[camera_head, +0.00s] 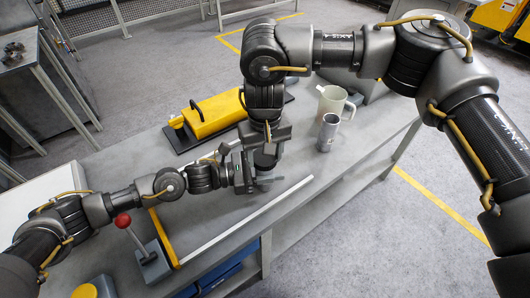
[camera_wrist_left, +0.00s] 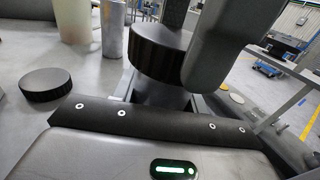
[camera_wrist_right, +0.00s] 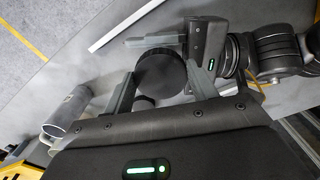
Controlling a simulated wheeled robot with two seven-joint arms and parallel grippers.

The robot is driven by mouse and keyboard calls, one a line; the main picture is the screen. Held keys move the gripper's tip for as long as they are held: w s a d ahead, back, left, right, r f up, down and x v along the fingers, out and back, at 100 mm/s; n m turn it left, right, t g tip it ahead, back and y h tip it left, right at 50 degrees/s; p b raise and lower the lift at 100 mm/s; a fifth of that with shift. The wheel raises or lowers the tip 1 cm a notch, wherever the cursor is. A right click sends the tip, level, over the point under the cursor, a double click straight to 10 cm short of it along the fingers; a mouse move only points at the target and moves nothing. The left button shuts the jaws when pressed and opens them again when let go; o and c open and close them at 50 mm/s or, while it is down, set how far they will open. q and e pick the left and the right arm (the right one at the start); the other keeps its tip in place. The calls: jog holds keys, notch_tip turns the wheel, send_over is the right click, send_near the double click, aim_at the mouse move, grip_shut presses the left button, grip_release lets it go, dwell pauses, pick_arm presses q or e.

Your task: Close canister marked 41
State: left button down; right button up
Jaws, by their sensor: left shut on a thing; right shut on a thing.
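My left gripper (camera_head: 248,172) is shut on a grey canister (camera_wrist_left: 160,94), which is mostly hidden by the fingers in the left wrist view. A wide black ribbed lid (camera_wrist_left: 155,50) is at the canister's top; I cannot tell whether it is fully seated. My right gripper (camera_wrist_right: 160,82) comes from above and is shut on this lid, with a finger on each side. The lid also shows in the head view (camera_head: 266,158), between the two grippers. No number 41 is readable. A second black lid (camera_wrist_left: 46,84) lies flat on the table, apart from the canister.
An open silver cylinder (camera_head: 328,132) and a cream jug (camera_head: 335,101) stand to the right on the grey table (camera_head: 340,170). A yellow device (camera_head: 213,115) on a black base lies behind the grippers. A red-knobbed lever (camera_head: 123,220) and a pale strip (camera_head: 250,220) are nearer.

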jog(key=o, duration=0.9)
jog(key=shift+o, duration=0.2)
jog(key=shift+r, duration=2.3)
jog(key=shift+c, duration=0.5)
